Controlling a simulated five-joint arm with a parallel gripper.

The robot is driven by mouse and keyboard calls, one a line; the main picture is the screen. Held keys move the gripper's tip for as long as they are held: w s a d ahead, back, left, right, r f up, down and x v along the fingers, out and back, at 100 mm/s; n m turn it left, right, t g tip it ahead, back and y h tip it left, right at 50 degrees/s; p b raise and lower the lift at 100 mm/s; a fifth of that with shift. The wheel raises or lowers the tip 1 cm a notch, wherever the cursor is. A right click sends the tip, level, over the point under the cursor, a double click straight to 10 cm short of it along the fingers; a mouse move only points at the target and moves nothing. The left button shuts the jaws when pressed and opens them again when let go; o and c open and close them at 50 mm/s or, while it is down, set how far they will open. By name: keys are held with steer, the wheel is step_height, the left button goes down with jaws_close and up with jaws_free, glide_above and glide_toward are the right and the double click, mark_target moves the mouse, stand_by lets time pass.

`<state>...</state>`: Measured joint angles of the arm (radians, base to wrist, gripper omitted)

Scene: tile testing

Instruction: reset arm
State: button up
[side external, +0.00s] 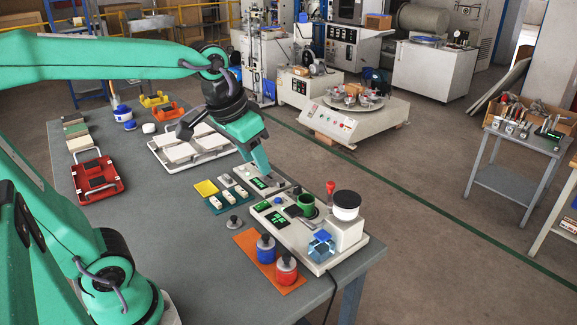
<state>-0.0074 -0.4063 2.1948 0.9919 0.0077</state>
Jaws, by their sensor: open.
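My gripper (226,150) hangs over the table (130,215), in the middle of the side external view. Its green finger points down to the right, its tip close above or touching a light device (264,186) with a dark panel; I cannot tell which. A darker finger part reaches out to the left, near the white tray (165,150). The jaws are spread and I see nothing between them. My green arm comes in from the left edge, and its upper link crosses the top left of the view.
Blue (265,249) and red (286,268) jars stand on an orange mat (250,243). A red tray (96,178) lies left. The table's near left is mostly clear.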

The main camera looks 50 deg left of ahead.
steer(key=s+f+t, duration=0.1)
steer(key=s+f, duration=0.1)
steer(key=s, duration=0.4)
steer(key=shift+s+f, duration=0.25)
steer(key=shift+s, duration=0.15)
steer(key=shift+s+d+f, duration=0.1)
steer(key=shift+s+f, duration=0.25)
steer(key=shift+s, duration=0.15)
steer(key=n, duration=0.1)
glide_above(331, 183)
steer(key=s, duration=0.4)
steer(key=shift+g, duration=0.3)
steer(key=shift+w+d+f, duration=0.1)
steer(key=shift+w+f, duration=0.05)
steer(key=shift+f, duration=2.4)
steer(key=shift+x, duration=3.85)
